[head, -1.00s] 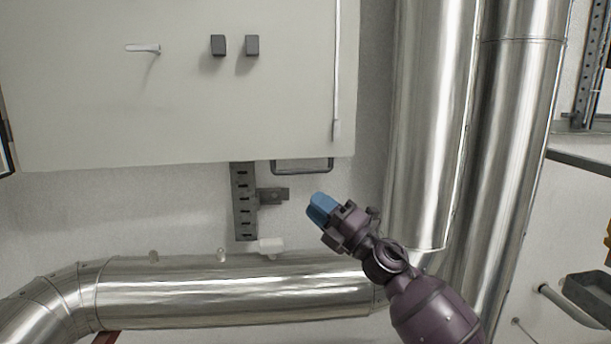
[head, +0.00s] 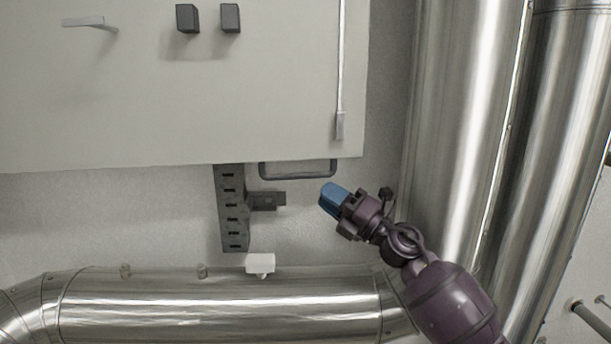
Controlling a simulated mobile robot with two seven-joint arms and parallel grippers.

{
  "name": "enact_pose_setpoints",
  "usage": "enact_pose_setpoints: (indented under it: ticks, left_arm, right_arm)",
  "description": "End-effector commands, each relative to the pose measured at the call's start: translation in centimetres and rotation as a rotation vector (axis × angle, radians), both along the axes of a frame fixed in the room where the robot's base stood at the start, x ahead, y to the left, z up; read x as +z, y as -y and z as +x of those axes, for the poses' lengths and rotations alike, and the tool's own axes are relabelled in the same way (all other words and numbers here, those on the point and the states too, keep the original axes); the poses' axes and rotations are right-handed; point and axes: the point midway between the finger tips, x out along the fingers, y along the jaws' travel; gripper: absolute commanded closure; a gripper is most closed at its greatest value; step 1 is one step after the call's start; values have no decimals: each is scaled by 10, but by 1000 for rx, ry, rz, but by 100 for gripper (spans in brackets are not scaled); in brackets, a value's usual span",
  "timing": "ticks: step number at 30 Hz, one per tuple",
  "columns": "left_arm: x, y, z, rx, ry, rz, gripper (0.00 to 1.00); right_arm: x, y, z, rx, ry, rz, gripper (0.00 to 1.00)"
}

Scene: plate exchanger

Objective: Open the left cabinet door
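A pale grey-white cabinet (head: 200,100) fills the upper left of the head view. A light lever handle (head: 88,22) sticks out of its face at the upper left. Two dark square knobs (head: 208,18) sit to the right of that handle. The cabinet's left edge is out of view, and I cannot tell which part is the left door. My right gripper (head: 332,199), with blue fingertips, is below the cabinet's lower right corner, apart from it and touching nothing visible. Its fingers look close together, but their gap is not clear. My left gripper is not in view.
A dark bracket handle (head: 298,170) hangs under the cabinet, near my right gripper. A slotted metal rail (head: 231,208) is on the wall. A shiny horizontal pipe (head: 215,305) runs below, and large vertical pipes (head: 465,110) stand at the right.

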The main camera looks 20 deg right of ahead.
Motion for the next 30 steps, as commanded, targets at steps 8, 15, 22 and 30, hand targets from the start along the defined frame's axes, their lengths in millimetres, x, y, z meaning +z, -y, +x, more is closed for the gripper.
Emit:
enact_pose_setpoints:
  ticks: [8,15,22,30]
  left_arm:
    - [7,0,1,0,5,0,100]
    - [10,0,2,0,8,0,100]
    - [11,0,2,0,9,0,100]
    - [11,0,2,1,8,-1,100]
  right_arm:
    - [15,-19,22,2,3,3,74]
    - [26,-37,44,1,1,2,74]
    - [29,-43,52,0,-1,1,74]
    - [29,-44,52,0,-1,1,80]
